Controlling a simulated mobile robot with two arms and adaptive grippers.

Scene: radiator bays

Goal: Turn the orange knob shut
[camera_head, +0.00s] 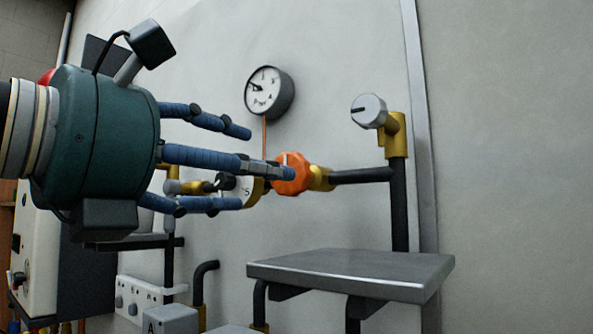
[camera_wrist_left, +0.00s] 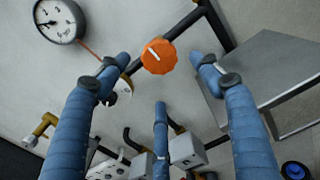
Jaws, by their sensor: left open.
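The orange knob (camera_head: 299,163) is a lobed knob on a brass fitting (camera_head: 320,178) at the end of a dark horizontal pipe. It also shows whole in the left wrist view (camera_wrist_left: 160,60), with a white line on its face. My left gripper (camera_head: 262,170) has three blue fingers, spread open and empty. In the head view one fingertip overlaps the knob; in the left wrist view (camera_wrist_left: 159,75) the knob lies between the two upper fingertips, with a gap on both sides. Contact cannot be told. My right gripper is not in view.
A round gauge (camera_head: 268,92) hangs above the knob. A grey knob (camera_head: 368,110) on brass sits at the upper right. A metal shelf (camera_head: 350,272) juts out below. A white-faced fitting (camera_head: 240,190) is close behind my fingers. Bare wall lies right of the pipe.

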